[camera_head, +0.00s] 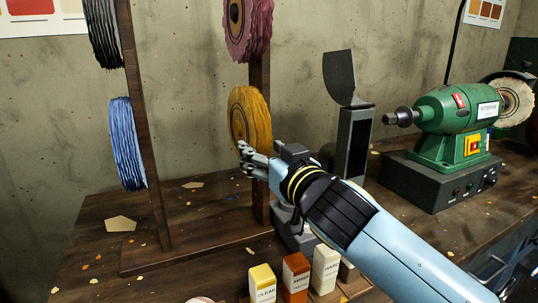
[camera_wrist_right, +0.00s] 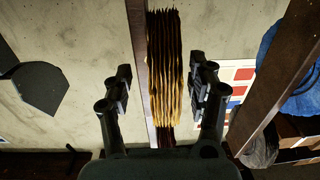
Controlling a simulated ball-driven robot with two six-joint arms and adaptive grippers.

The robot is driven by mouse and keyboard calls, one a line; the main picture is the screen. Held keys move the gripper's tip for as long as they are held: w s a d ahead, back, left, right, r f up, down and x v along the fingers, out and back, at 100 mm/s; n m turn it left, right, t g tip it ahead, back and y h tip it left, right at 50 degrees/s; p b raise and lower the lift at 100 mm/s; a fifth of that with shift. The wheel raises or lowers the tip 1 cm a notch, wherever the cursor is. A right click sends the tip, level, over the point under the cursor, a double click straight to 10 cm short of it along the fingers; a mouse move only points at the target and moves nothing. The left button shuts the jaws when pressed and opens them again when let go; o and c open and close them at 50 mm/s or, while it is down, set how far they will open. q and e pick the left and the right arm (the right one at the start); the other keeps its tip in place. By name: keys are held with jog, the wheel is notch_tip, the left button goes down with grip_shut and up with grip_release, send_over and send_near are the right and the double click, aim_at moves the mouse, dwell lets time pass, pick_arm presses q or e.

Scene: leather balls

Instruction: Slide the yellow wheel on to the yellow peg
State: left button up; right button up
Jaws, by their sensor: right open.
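The yellow wheel (camera_head: 249,113) stands upright in front of the right wooden post, below the dark red wheel. In the right wrist view its ruffled edge (camera_wrist_right: 165,60) lies between the two fingers. My right gripper (camera_head: 246,152) is at the wheel's lower edge. It is open, with a gap on each side of the wheel in the right wrist view (camera_wrist_right: 163,88). I cannot make out the yellow peg; the wheel and post may hide it. My left gripper is not in view.
The wooden rack's right post (camera_head: 260,190) stands close beside the gripper. A dark red wheel (camera_head: 248,28) hangs above and a blue wheel (camera_head: 126,143) at left. Small blocks (camera_head: 296,276) stand at the front. A green grinder (camera_head: 452,118) sits at right.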

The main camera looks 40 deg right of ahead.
jog(key=s+a, duration=0.2)
jog(key=s, duration=0.9)
jog(key=shift+s+a, duration=0.15)
jog(key=shift+s, duration=0.2)
